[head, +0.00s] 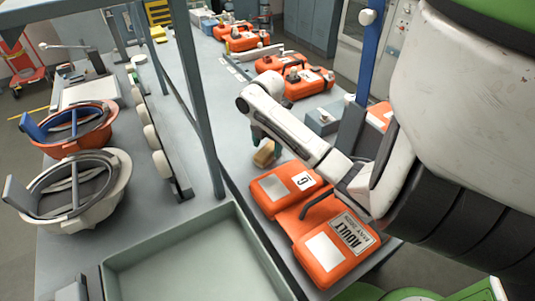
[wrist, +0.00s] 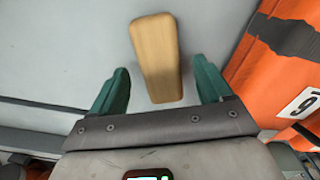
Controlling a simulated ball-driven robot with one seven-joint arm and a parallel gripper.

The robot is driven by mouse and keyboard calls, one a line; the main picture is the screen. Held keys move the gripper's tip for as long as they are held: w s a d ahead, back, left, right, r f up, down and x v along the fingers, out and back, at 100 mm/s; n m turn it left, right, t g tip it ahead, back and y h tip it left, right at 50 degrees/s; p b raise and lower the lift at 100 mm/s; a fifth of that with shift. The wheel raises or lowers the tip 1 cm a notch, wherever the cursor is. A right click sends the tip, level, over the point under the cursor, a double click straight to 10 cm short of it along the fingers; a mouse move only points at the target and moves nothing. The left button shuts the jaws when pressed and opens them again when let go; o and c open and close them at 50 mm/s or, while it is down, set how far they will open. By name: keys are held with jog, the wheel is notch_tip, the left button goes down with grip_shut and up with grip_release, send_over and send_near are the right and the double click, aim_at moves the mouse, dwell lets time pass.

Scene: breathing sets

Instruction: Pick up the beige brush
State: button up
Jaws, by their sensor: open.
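The beige brush (wrist: 156,58) shows in the wrist view as a plain tan, wooden-looking block on the grey bench. In the head view the brush (head: 264,153) lies on the bench just behind the orange case marked ADULT, partly hidden by my arm. My gripper (wrist: 160,82) is open, with its two green fingers on either side of the brush's near end. The brush stands between the fingers with a gap on each side and no visible contact. In the head view my gripper (head: 256,138) is over the brush, mostly hidden.
The orange ADULT case (head: 322,252) lies close in front of the brush; its edge is right of the fingers in the wrist view. A grey post (head: 200,100) and rail stand at left. An empty green-grey tray (head: 190,262) is at front. More orange cases (head: 308,82) lie behind.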

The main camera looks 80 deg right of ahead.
jog(key=shift+f, duration=1.25)
jog(key=shift+c, duration=0.4)
jog(key=c, duration=1.1)
jog(key=shift+r, duration=0.15)
jog(key=shift+r, duration=0.65)
jog(key=s+a+r+p, duration=0.1)
jog(key=s+a+r, duration=0.2)
jog(key=s+a+r+p, duration=0.1)
jog(key=s+a+r, duration=0.2)
jog(key=r, duration=0.1)
jog(key=s+a+r+p, duration=0.1)
jog(key=s+a+r, duration=0.3)
jog(key=shift+r, duration=0.2)
